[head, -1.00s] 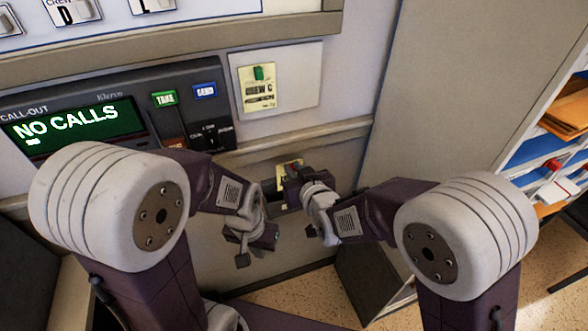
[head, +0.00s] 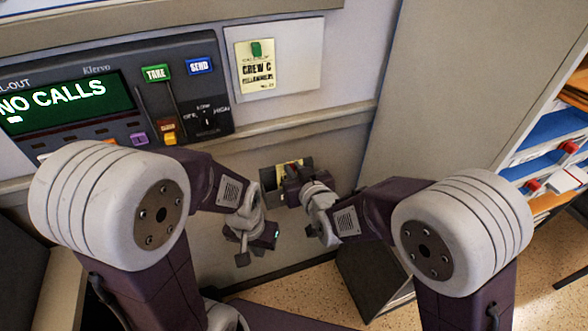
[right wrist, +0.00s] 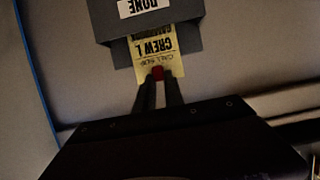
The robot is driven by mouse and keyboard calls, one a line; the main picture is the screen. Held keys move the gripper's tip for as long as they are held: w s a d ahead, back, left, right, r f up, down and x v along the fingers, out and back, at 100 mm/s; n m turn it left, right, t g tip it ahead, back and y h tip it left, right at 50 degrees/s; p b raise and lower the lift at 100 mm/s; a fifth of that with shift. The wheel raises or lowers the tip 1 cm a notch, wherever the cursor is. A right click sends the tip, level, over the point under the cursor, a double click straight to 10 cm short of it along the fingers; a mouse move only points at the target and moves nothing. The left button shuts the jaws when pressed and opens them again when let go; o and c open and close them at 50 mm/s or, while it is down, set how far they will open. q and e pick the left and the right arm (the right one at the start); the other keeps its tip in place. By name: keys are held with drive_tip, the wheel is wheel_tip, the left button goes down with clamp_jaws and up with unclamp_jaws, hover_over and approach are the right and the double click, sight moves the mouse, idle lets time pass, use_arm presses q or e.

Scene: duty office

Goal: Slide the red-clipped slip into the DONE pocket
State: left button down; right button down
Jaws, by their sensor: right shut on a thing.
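The red-clipped slip is a yellow card with dark "CREW L" print, upside down in the right wrist view (right wrist: 153,50). My right gripper (right wrist: 160,90) is shut on it at the red clip (right wrist: 157,72). The slip's far end passes behind the front of the grey DONE pocket (right wrist: 185,38), so it looks partly inside; its depth is hidden.
A call-out console (head: 110,95) reading "NO CALLS" is on the wall at left. A white board (head: 295,55) holds a green-clipped CREW C slip (head: 257,72). A tall cabinet panel (head: 455,80) and shelves with folders stand at right. A ledge runs above the pocket.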

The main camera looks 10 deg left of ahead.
wheel_tip(320, 180, down, 3)
drive_tip(key=shift+r+b, duration=0.1)
drive_tip(key=shift+b, duration=1)
drive_tip(key=c, duration=1.3)
unclamp_jaws()
drive_tip(key=shift+c, duration=0.2)
drive_tip(key=shift+s, duration=0.1)
drive_tip(key=v, duration=0.9)
drive_tip(key=shift+b, duration=0.45)
